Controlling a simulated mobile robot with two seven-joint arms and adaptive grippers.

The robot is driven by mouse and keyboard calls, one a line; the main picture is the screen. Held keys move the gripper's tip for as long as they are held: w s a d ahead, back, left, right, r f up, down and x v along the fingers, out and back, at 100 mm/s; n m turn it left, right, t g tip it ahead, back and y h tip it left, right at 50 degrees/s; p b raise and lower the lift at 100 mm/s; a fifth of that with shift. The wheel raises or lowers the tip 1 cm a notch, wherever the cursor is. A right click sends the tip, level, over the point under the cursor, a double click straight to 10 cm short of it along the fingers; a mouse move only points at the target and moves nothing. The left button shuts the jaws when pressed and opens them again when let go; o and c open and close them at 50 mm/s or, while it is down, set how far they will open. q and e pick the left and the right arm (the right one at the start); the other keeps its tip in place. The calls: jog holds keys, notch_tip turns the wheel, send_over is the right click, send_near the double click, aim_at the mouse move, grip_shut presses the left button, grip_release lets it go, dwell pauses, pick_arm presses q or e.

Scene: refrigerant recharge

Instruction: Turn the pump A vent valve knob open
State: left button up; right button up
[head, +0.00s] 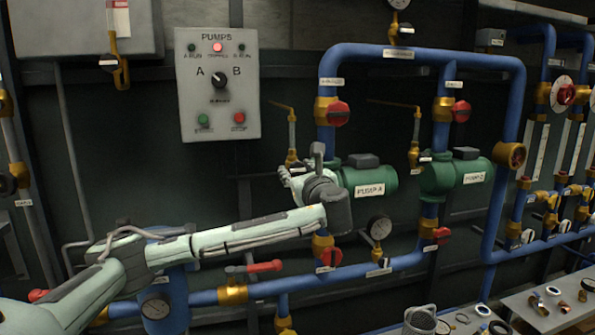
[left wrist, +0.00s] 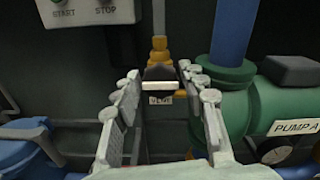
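The pump A vent valve knob (left wrist: 160,74) is dark with a white bar across its front. It sits on a brass valve body (left wrist: 159,52), with a small "VENT" tag (left wrist: 160,100) just below. In the head view the brass valve (head: 292,157) stands left of green pump A (head: 372,178); my gripper hides most of the knob's area there. My left gripper (head: 288,174) reaches up to this valve. In the left wrist view its two fingers (left wrist: 160,80) are apart, one on each side of the knob, with visible gaps. My right gripper is in neither view.
Pump A's green housing (left wrist: 241,110) and blue pipe (left wrist: 233,35) are close to the right finger. The pumps control panel (head: 218,85) is on the wall at upper left. Pump B (head: 462,173) with its own brass vent valve (head: 415,152) stands to the right.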

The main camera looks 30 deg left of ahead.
pick_arm(q)
jog(key=c, duration=0.7)
jog(key=shift+n, duration=0.5)
jog(key=n, duration=0.3)
jog(key=shift+f, duration=0.15)
jog(key=shift+n+b, duration=0.35)
jog(key=shift+n, duration=0.65)
jog(key=n+b, duration=0.1)
jog(key=n, duration=0.2)
jog(key=shift+n, duration=0.3)
jog(key=n+b, duration=0.1)
jog(key=n, duration=0.3)
jog(key=shift+n+b, duration=0.8)
jog(key=shift+n, duration=1.4)
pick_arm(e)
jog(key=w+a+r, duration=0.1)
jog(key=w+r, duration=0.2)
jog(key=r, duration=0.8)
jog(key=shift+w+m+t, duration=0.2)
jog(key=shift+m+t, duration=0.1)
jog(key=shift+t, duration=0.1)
pick_arm(q)
jog(key=shift+r, duration=0.2)
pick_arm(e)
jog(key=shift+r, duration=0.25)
